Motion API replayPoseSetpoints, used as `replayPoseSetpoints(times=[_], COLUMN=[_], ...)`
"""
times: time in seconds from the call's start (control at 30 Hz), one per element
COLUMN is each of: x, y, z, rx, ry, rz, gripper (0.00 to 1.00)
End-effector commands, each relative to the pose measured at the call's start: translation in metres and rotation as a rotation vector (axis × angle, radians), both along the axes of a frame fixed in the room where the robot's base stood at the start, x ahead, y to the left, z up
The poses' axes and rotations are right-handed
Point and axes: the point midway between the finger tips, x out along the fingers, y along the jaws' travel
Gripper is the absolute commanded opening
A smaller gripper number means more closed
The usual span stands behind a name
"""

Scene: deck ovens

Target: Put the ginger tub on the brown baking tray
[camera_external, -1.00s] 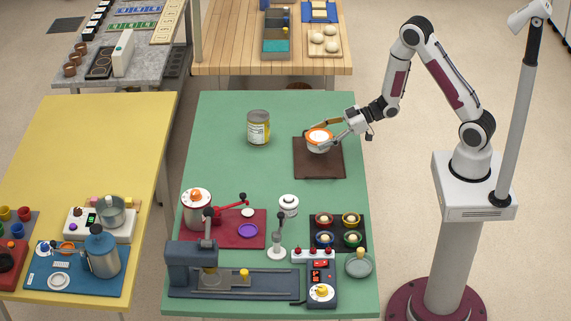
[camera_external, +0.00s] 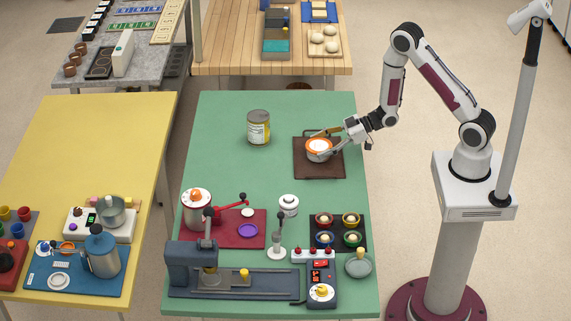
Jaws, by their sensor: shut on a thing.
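The ginger tub (camera_external: 318,149) is a small round tub with an orange rim and a pale top. It is upright over the middle of the brown baking tray (camera_external: 308,171), on the green table. It is at or very near the tray's surface; I cannot tell if it touches. My gripper (camera_external: 318,143) reaches in from the right and is shut on the tub, with one finger along its far side and one along its near side. Part of the tub's side is hidden by the near finger.
A tall tin (camera_external: 258,128) with a pale label stands left of the tray. Toward the front are a white jar (camera_external: 289,204), a dark tray of small coloured cups (camera_external: 338,247) and a red mat (camera_external: 232,241) with utensils. The table left of the tin is clear.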

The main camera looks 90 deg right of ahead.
Motion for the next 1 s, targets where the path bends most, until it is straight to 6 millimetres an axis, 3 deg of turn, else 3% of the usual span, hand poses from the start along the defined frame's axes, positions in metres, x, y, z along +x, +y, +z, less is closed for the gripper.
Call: replayPoseSetpoints(times=[0.4, 0.43, 0.47, 1.0], x=[0.0002, 0.0001, 0.0, -0.0006], y=[0.0, 0.0, 0.0, -0.0002], z=[-0.0027, -0.0027, -0.0026, 0.0011], rx=[0.0, 0.001, 0.0, 0.0], ry=[-0.001, 0.0, 0.0, 0.0], rz=[0.0, 0.0, 0.0, 0.0], gripper=[0.41, 0.75, 0.83, 0.84])
